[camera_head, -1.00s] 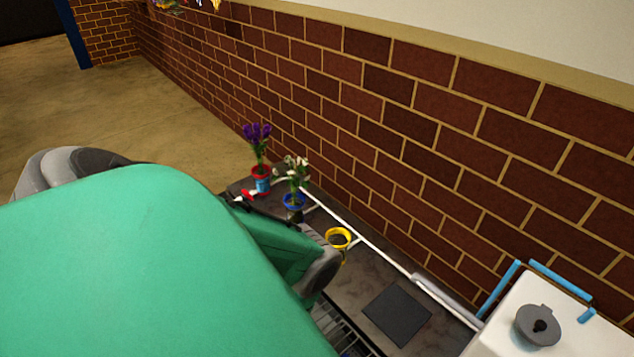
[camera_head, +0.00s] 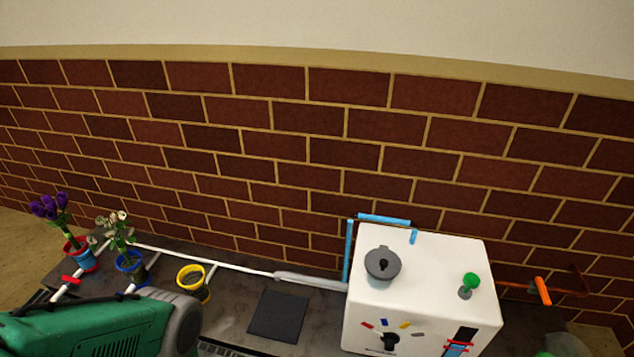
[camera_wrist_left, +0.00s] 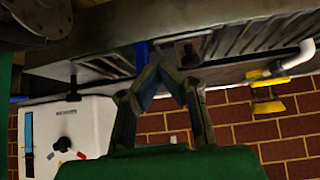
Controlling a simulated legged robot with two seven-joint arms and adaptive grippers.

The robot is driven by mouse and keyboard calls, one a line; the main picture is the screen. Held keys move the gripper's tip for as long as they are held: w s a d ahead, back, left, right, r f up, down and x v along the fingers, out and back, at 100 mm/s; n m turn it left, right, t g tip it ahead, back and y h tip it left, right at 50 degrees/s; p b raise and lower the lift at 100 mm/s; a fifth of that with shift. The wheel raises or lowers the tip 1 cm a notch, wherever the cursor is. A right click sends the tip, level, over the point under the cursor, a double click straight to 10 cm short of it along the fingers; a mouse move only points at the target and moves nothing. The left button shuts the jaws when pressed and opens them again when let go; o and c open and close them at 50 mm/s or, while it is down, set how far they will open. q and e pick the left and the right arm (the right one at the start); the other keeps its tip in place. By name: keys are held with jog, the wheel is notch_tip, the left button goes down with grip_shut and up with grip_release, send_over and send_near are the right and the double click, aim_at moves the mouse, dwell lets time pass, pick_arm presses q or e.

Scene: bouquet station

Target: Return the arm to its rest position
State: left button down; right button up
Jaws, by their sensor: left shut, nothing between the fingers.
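My left arm (camera_head: 95,330) shows as a green and grey link at the lower left of the head view, beside the counter's front edge. Its fingers do not show there. In the left wrist view my left gripper (camera_wrist_left: 160,72) is shut and empty, its two dark fingers meeting at the tips. That view is turned over, with the counter's edge above the fingers and the brick wall behind them. I cannot tell the exact gap between the fingers and the counter. My right gripper is not in view.
On the dark counter stand a red-rimmed pot (camera_head: 82,256) with purple flowers, a blue-rimmed pot (camera_head: 130,265) with white flowers and a yellow-rimmed pot (camera_head: 192,281). A black mat (camera_head: 278,315) lies before a white pipe (camera_head: 235,266). A white box (camera_head: 425,290) stands right, before a brick wall (camera_head: 300,150).

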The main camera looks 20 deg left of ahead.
pick_arm(q)
jog(key=w+d+r+g+h, duration=0.1)
jog(key=w+d+r+g, duration=0.15)
jog(key=r, duration=0.45)
jog(key=w+d+r+g, duration=0.1)
jog(key=d+r+g, duration=0.15)
jog(key=r, duration=0.35)
jog(key=s+r+g+p, duration=0.1)
jog(key=r+p, duration=0.3)
jog(key=r, duration=0.6)
jog(key=s+r+m+g+p, duration=0.1)
jog(key=s+r+p, duration=0.2)
jog(key=r, duration=0.7)
jog(key=s+r+p, duration=0.2)
jog(key=r+p, duration=0.5)
jog(key=r, duration=0.3)
jog(key=shift+s+a+m+g+y, duration=0.3)
jog(key=shift+s+g, duration=0.05)
jog(key=shift+g, duration=0.05)
